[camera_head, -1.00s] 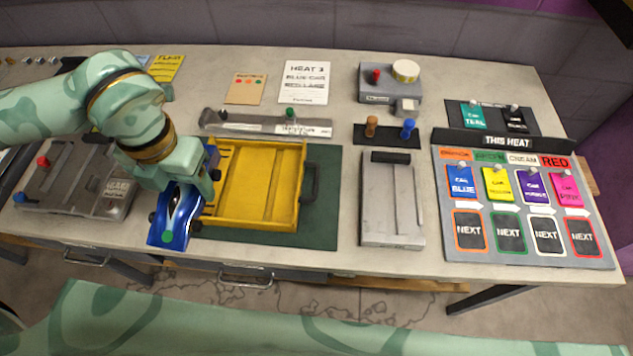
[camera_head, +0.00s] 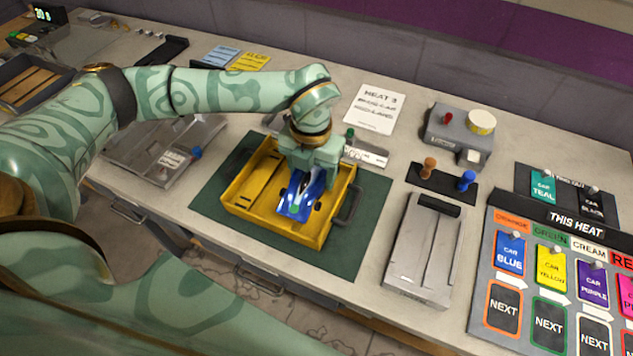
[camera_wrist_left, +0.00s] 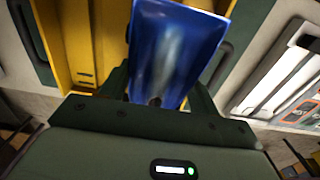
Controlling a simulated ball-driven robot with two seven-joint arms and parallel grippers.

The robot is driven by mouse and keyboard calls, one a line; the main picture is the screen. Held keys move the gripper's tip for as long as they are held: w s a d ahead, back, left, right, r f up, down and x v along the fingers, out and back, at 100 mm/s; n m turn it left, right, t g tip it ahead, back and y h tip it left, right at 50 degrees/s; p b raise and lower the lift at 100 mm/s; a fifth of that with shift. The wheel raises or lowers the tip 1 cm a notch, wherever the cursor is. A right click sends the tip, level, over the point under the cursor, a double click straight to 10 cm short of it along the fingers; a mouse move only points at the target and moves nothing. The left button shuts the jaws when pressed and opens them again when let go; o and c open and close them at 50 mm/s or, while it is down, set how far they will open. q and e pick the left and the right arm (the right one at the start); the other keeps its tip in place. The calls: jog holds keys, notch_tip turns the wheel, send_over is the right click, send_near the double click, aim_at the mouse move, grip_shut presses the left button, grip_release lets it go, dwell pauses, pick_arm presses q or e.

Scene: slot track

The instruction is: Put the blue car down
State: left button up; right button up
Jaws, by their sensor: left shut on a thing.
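The blue car (camera_head: 300,199) is in my left gripper (camera_head: 306,180), over the right part of the yellow tray (camera_head: 247,200) in the head view. The left gripper is shut on the car. In the left wrist view the blue car (camera_wrist_left: 175,45) sits between the fingers (camera_wrist_left: 158,95), with the yellow tray (camera_wrist_left: 62,45) behind it. I cannot tell whether the car touches the tray floor. My right gripper is not in view.
The tray lies on a green mat (camera_head: 345,250) and has a dark handle (camera_head: 349,206) at its right. A grey metal block (camera_head: 425,250) stands right of the mat. A board of car cards (camera_head: 555,222) is at far right. A grey fixture (camera_head: 160,150) is at left.

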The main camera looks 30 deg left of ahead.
aim_at(315, 182)
pick_arm(q)
jog(key=shift+w+d+f, duration=0.1)
jog(key=shift+w+f, duration=0.35)
jog(key=shift+f, duration=0.1)
jog(key=shift+f+b, duration=0.4)
jog(key=shift+f, duration=1.1)
jog(key=shift+f, duration=0.45)
jog(key=o, duration=0.9)
jog(key=shift+f, duration=0.1)
notch_tip(315, 182, up, 13)
jog(key=shift+r+p, duration=0.1)
jog(key=shift+p, duration=1)
